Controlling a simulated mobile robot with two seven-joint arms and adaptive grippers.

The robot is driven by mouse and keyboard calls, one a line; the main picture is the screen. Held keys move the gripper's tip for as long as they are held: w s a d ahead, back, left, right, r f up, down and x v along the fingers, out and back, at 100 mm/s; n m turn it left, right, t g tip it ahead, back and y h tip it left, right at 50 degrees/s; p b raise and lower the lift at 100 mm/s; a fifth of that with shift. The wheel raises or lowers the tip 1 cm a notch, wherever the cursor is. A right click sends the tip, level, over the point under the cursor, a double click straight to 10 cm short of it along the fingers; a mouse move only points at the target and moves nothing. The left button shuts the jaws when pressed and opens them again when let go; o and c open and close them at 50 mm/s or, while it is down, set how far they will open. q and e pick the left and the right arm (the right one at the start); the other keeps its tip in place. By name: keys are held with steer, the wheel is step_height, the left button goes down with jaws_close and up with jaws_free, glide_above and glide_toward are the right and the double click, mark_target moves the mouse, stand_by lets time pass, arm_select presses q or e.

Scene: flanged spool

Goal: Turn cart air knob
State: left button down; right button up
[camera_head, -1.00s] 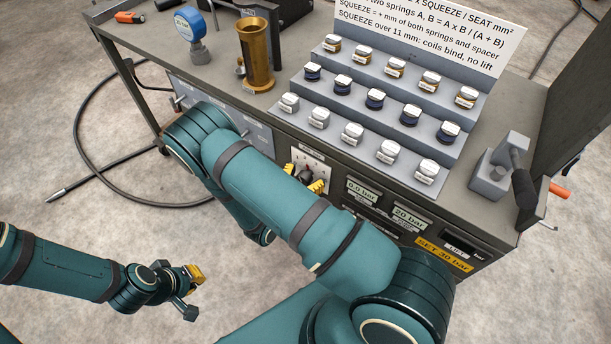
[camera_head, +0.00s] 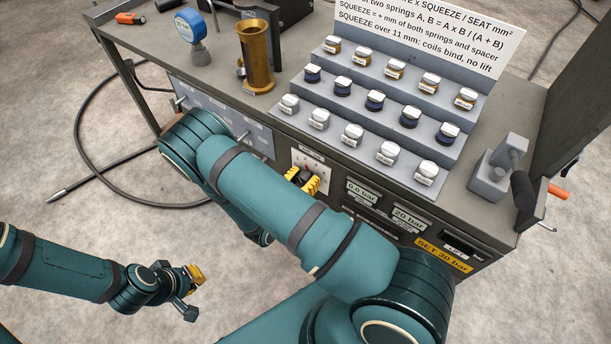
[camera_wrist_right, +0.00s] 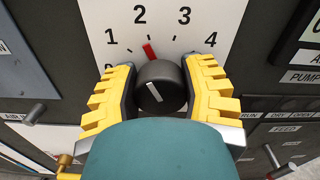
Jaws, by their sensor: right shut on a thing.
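The air knob (camera_wrist_right: 160,88) is a round black knob with a white line on its face, on a white dial plate (camera_wrist_right: 205,20) on the cart's front. A red pointer (camera_wrist_right: 149,51) sits at its upper edge and points close to the 2. My right gripper (camera_wrist_right: 159,94) is shut on the knob, with a yellow-padded finger on each side. In the head view, the right gripper (camera_head: 303,180) is at the dial, and its arm covers part of the cart front. My left gripper (camera_head: 190,291) hangs over the floor at lower left, away from the cart; its opening is unclear.
Displays (camera_head: 410,217) sit right of the dial. A hose (camera_head: 85,115) lies on the open floor.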

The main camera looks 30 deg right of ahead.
steer(key=n+p, duration=0.1)
steer(key=n, duration=0.6)
steer(key=shift+w+p, duration=0.1)
steer(key=shift+p, duration=0.2)
steer(key=n+p, duration=0.1)
steer(key=n, duration=0.4)
steer(key=shift+f+n, duration=0.1)
steer(key=shift+n, duration=0.3)
steer(key=o, duration=1.2)
steer(key=shift+a, duration=0.1)
steer(key=v, duration=1.2)
